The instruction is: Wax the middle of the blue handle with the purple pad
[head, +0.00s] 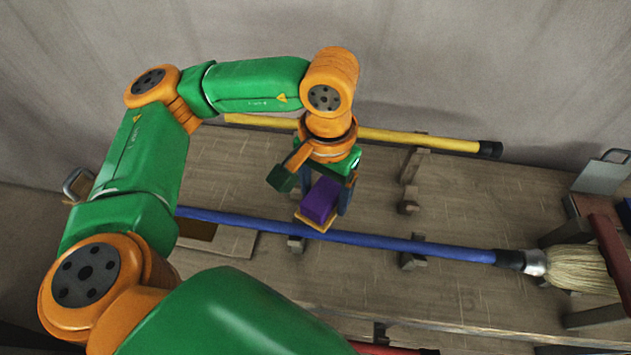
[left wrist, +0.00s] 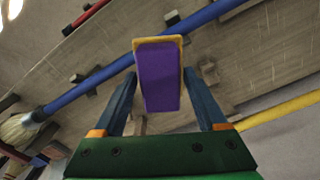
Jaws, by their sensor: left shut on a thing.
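The broom's blue handle (head: 378,241) runs across the table, resting on dark supports, with straw bristles (head: 580,268) at its right end. My right gripper is not in view.
A yellow pole (head: 425,139) with a black end lies on supports behind. A grey metal piece (head: 603,173) and a red bar (head: 607,245) are at right. Bare table (head: 460,190) lies between the poles.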

